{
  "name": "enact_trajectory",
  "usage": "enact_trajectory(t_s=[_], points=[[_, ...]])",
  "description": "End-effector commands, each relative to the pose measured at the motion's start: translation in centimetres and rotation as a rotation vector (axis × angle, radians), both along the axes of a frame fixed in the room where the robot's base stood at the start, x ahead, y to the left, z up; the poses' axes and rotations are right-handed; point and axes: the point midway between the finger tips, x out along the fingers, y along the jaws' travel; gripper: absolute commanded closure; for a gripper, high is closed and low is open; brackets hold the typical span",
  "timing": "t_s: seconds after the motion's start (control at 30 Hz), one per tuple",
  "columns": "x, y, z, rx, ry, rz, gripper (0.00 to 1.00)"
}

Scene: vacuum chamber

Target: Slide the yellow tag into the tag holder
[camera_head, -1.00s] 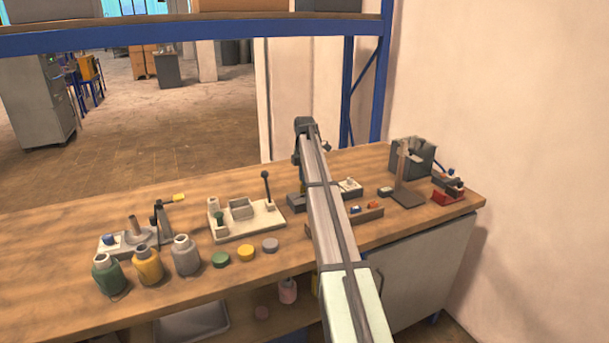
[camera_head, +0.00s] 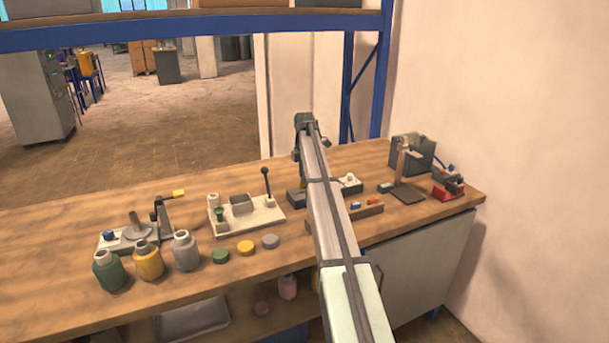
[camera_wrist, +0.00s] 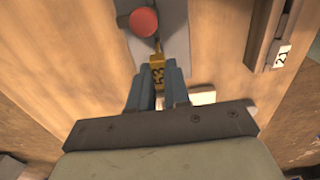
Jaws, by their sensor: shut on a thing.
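In the wrist view, my gripper (camera_wrist: 158,92) is shut on a small yellow tag (camera_wrist: 157,73) with dark digits. The tag sticks out past the fingertips towards a grey plate (camera_wrist: 142,45) with a round red knob (camera_wrist: 144,20). A small brass-coloured piece shows between the tag and the plate; I cannot tell whether they touch. I cannot tell which part is the tag holder.
A dark strip with a white "21" label (camera_wrist: 282,55) lies right of the gripper. On the bench stand several bottles (camera_head: 148,262), a lever fixture (camera_head: 246,216), a low tray (camera_head: 365,212) and a stand (camera_head: 405,190). Bare wood lies left of the plate.

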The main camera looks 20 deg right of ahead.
Motion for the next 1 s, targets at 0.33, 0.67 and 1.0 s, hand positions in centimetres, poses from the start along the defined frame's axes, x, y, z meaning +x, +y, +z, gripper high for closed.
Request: enact_trajectory(t_s=[0.33,0.67,1.0], points=[[0.0,0.0,-0.1,0.000,0.000,0.000,1.00],[0.0,0.0,-1.1,0.000,0.001,0.000,1.00],[0.0,0.0,-2.2,0.000,0.000,0.000,1.00]])
